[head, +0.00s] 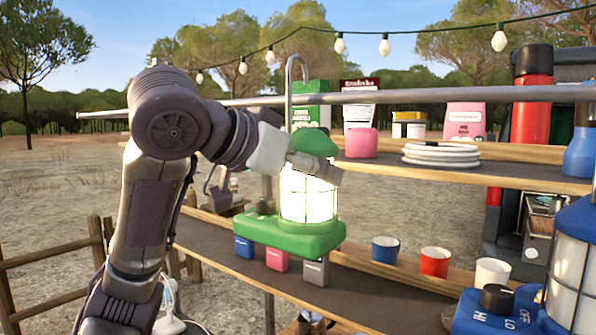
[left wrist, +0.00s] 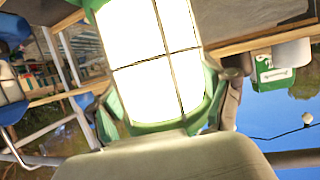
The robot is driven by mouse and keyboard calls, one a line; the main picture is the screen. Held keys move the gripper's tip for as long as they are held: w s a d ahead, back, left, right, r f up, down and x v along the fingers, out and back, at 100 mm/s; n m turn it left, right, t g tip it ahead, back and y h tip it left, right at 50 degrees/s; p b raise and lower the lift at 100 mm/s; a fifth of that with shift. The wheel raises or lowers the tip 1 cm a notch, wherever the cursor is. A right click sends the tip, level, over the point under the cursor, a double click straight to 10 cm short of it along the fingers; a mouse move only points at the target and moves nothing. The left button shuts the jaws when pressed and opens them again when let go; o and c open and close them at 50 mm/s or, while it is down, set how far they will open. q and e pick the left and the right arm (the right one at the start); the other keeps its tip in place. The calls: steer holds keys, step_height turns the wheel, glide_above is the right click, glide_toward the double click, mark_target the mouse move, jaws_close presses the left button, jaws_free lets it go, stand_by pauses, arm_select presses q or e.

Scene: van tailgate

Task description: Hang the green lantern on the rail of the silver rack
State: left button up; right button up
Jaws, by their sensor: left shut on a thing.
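The green lantern (head: 290,232) has a lit, barred globe and a tall hook (head: 289,75). It hangs upright in front of the shelves. My left gripper (head: 312,165) is shut on it just below its green cap. In the left wrist view, the bright globe (left wrist: 150,60) fills the space between the fingers. The rail (head: 400,96) of the silver rack crosses behind or beside the hook. The hook's bend is above the rail's height, and I cannot tell whether its tip is beyond the rail. My right gripper is not in view.
The lower shelf holds blue (head: 385,249), red (head: 434,262) and white (head: 492,273) cups. A blue lantern (head: 575,262) stands at the right edge. String lights (head: 384,46) hang above.

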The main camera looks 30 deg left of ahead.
mark_target(308, 201)
arm_select(q)
steer(key=shift+w+f+b, duration=0.15)
steer(key=shift+f+b, duration=1.05)
steer(key=shift+f, duration=0.3)
steer(key=shift+f+b, duration=0.4)
steer(key=shift+f, duration=0.2)
steer(key=o, duration=1.5)
steer(key=shift+o, duration=1.1)
steer(key=shift+f, duration=0.15)
